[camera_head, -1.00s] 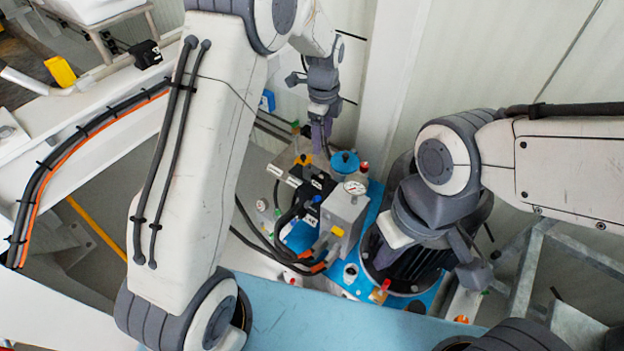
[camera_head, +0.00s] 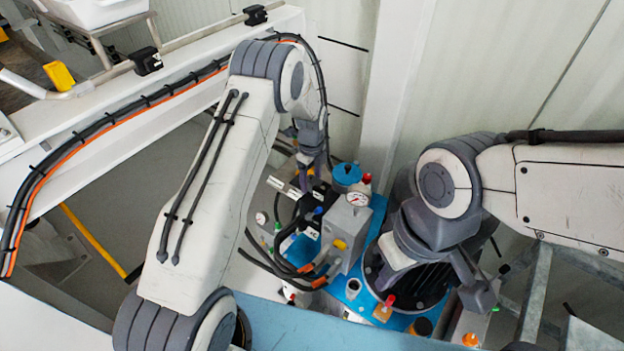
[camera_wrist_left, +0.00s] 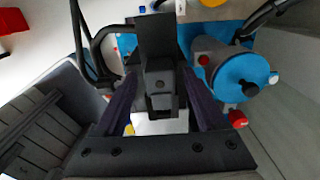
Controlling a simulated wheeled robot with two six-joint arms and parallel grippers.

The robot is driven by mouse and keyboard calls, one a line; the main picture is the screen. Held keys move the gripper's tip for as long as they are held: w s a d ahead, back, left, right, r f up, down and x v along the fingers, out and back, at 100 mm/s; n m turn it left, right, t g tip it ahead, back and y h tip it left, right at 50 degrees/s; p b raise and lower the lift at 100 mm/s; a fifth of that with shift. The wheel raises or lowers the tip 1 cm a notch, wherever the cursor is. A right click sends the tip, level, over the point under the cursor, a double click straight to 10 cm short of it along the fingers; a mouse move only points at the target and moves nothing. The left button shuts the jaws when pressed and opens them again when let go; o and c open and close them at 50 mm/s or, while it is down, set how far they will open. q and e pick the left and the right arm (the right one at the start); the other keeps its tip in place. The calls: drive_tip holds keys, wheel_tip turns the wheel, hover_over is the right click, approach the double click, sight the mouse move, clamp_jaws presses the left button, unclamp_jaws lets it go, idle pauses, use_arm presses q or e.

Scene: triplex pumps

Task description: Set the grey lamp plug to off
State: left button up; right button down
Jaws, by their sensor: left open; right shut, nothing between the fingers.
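My left gripper (camera_head: 314,172) is open above the pump's black valve blocks, left of a round blue cap (camera_head: 347,175). The left wrist view shows its two dark fingers (camera_wrist_left: 158,105) spread on both sides of a dark grey block (camera_wrist_left: 160,70). I cannot tell whether this block is the grey lamp plug or whether the fingers touch it. In the head view the arm and gripper hide that spot. My right gripper (camera_head: 482,292) is shut and empty beside the black finned motor (camera_head: 405,280).
A grey block with a pressure gauge (camera_head: 357,197) and black hoses (camera_head: 275,255) stand close to the left gripper. The blue cap (camera_wrist_left: 243,80) and a red knob (camera_wrist_left: 238,118) lie right of it in the wrist view. A white wall rises behind.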

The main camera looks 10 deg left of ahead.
use_arm(q)
drive_tip(key=shift+f, duration=0.1)
clamp_jaws()
drive_tip(key=shift+s, duration=0.1)
idle(1.3)
